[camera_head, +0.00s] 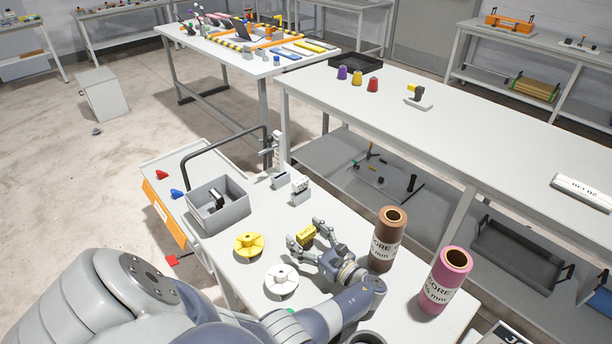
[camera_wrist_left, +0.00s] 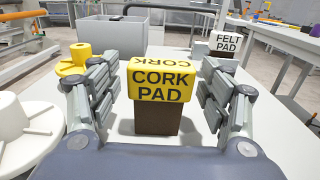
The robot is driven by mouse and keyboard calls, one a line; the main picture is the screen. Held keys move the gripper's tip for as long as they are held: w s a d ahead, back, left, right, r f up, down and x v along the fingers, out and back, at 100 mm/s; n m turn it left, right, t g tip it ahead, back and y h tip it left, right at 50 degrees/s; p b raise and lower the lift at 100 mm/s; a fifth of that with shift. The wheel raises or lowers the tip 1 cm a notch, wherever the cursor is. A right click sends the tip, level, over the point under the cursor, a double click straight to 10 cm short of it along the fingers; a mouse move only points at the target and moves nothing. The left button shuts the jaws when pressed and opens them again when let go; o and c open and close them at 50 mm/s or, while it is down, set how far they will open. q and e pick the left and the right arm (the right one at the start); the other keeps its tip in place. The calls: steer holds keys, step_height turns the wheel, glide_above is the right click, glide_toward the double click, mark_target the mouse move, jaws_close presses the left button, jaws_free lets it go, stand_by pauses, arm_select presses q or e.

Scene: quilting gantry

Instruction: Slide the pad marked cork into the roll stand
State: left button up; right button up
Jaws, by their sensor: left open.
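The cork pad is a dark brown block with a yellow cap lettered "CORK PAD" (camera_wrist_left: 160,84); it stands upright on the near table, and its yellow cap shows in the head view (camera_head: 307,233). My left gripper (camera_head: 305,236) is open around the pad; in the left wrist view its fingers (camera_wrist_left: 160,92) stand on both sides of the block, with gaps visible. A white-capped felt pad (camera_wrist_left: 225,43) stands farther back and right in that view, and on the table in the head view (camera_head: 300,186). I cannot clearly identify the roll stand. My right gripper is not in view.
A yellow spool flange (camera_head: 249,245) and a white one (camera_head: 282,280) lie left of the gripper. A brown core (camera_head: 388,242) and a pink core (camera_head: 445,283) stand right. A grey bin (camera_head: 232,210) is behind left. The large white table (camera_head: 480,125) lies beyond.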

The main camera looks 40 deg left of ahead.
arm_select(q)
steer(key=shift+d, duration=0.1)
steer(key=c, duration=1.3)
steer(key=shift+o, duration=0.2)
steer(key=shift+r, duration=0.15)
